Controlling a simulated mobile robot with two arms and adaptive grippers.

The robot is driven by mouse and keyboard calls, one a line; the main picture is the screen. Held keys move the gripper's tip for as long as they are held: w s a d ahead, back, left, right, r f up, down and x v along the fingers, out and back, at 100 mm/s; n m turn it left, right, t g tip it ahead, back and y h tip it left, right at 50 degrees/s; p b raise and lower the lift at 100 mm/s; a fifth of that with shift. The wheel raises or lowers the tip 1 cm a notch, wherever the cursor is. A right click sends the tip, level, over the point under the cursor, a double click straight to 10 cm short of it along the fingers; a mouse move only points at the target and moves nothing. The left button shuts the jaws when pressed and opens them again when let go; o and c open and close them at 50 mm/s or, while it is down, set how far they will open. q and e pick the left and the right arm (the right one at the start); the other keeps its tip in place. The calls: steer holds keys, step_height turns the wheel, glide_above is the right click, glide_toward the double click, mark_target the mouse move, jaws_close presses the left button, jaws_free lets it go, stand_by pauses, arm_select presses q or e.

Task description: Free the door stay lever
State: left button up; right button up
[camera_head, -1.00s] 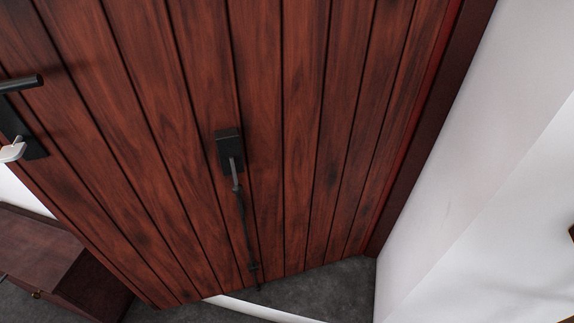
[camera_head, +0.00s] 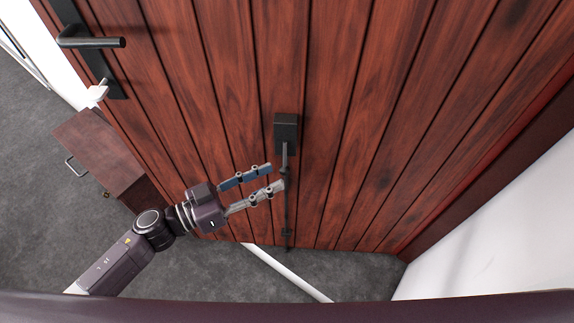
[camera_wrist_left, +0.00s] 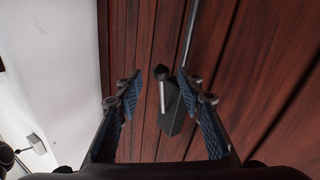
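The door stay on the reddish-brown plank door has a black mounting block (camera_head: 287,128) and a thin dark lever and rod (camera_head: 287,222) running down the door face. My left gripper (camera_head: 275,177) is open, with its fingertips just left of the lever below the block. In the left wrist view, the lever's round dark end (camera_wrist_left: 162,73) and pale shaft show between the two open blue-padded fingers (camera_wrist_left: 160,80), with the block (camera_wrist_left: 177,112) behind. I see no clear contact with the lever. My right gripper is not in view.
A black door handle (camera_head: 92,42) is at the upper left of the door (camera_head: 350,90). A small brown cabinet (camera_head: 100,150) stands at the left on grey carpet (camera_head: 45,190). A white wall (camera_head: 500,230) is at the right. The carpet at lower left is open.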

mark_target(285, 171)
arm_select(q)
steer(key=x, duration=0.5)
steer(key=shift+p, duration=0.35)
jaws_close()
